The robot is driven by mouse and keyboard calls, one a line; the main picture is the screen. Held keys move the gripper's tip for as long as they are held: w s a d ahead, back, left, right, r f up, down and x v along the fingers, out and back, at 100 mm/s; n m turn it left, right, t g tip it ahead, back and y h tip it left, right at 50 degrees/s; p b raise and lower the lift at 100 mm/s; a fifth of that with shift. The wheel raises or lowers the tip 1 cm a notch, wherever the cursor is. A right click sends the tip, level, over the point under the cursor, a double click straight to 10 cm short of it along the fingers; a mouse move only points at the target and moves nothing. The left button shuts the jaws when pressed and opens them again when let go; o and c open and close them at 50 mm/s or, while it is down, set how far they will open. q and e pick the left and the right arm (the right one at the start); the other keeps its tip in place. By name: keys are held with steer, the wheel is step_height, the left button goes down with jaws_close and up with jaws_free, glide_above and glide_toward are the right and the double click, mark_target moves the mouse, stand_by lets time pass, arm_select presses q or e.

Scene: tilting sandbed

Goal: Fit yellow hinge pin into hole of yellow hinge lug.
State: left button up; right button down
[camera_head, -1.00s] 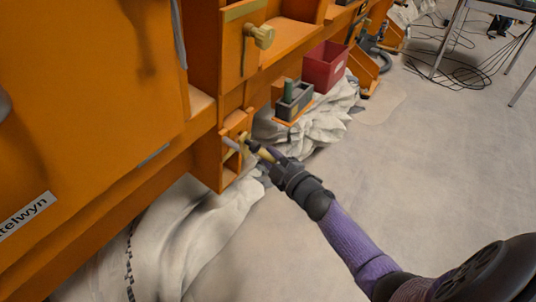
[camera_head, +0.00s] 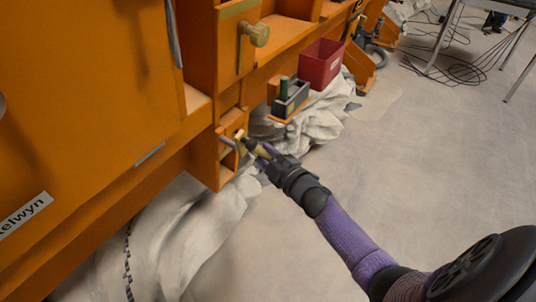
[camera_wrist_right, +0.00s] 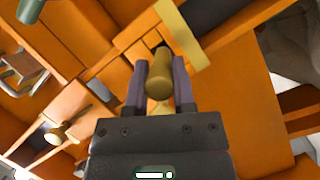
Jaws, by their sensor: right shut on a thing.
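My right gripper (camera_head: 256,149) reaches in from the lower right toward an orange bracket low on the orange structure. In the right wrist view its two purple fingers (camera_wrist_right: 160,88) are shut on the yellow hinge pin (camera_wrist_right: 159,72), a short round cylinder. A yellow angled piece (camera_wrist_right: 182,36), apparently the hinge lug, lies just beyond the pin's far end. It also shows as a small yellow piece (camera_head: 240,135) at the bracket in the head view. The lug's hole is not clearly visible, and I cannot tell whether the pin touches the lug. My left gripper is out of view.
A yellow knob (camera_head: 257,34) sticks out from the orange structure above. A red bin (camera_head: 321,64) and a small grey box (camera_head: 291,98) stand on ledges to the right. Crumpled pale cloth (camera_head: 190,225) lies below.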

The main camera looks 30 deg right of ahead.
mark_target(259, 152)
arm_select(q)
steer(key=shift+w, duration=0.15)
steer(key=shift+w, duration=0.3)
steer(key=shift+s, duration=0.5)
arm_select(e)
steer(key=shift+w+a+r, duration=0.1)
steer(key=shift+w+a, duration=0.1)
steer(key=shift+w, duration=0.4)
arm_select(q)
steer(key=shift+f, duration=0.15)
arm_select(e)
steer(key=shift+w+a+r, duration=0.1)
steer(key=shift+w+a, duration=0.05)
steer(key=shift+w, duration=0.15)
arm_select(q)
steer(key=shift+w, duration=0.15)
arm_select(e)
steer(key=shift+w+a, duration=0.1)
steer(key=shift+w, duration=0.05)
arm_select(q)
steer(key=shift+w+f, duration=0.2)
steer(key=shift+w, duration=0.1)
arm_select(e)
steer(key=shift+w+a, duration=0.1)
steer(key=shift+w, duration=0.2)
